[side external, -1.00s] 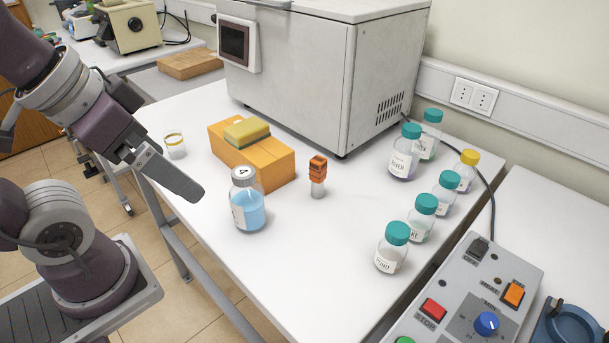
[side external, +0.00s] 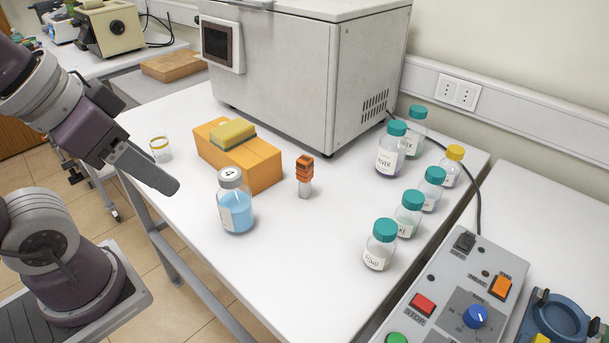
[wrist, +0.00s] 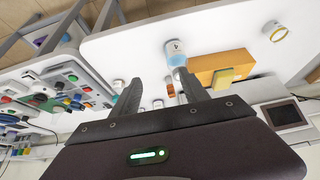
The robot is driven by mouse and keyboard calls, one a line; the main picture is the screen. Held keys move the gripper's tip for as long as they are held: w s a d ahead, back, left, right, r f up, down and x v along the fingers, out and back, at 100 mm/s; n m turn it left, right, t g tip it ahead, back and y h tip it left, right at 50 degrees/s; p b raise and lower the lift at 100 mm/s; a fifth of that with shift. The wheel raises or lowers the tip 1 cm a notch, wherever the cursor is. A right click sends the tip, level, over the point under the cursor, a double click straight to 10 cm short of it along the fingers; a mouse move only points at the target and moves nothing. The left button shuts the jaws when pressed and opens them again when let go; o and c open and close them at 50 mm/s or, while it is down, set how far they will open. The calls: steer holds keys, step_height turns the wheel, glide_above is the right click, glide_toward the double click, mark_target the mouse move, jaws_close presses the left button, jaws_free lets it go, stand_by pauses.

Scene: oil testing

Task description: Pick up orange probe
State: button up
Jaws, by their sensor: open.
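The orange probe (side external: 304,170) stands upright on the white table, with a ridged orange upper part and a pale, clear-looking lower end. In the wrist view a small part of it (wrist: 170,90) shows between the fingers, largely hidden by the right finger. My gripper (side external: 170,186) is open and empty, up and to the left of the probe in the side view and apart from it. In the wrist view both fingers (wrist: 159,77) are spread over the table. The blue-liquid bottle (side external: 236,208) stands between my gripper and the probe in the side view.
An orange box (side external: 255,165) with a yellow sponge (side external: 232,132) on top stands just left of the probe. A large grey machine (side external: 280,75) is behind. Several capped bottles (side external: 381,245) line the right side, near a control panel (side external: 455,305). The table front is clear.

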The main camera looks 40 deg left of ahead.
steer(key=n+g+h, duration=0.2)
steer(key=n+g, duration=0.3)
steer(key=n, duration=1.5)
glide_above(307, 174)
steer(key=w+a, duration=0.1)
steer(key=a, duration=0.1)
steer(key=f, duration=1.2)
steer(key=shift+a+f, duration=0.2)
steer(key=shift+f, duration=0.15)
steer(key=f, duration=0.4)
steer(key=d+f, duration=0.1)
steer(key=f, duration=0.1)
steer(key=shift+w+f, duration=0.1)
steer(key=shift+f, duration=0.35)
jaws_close()
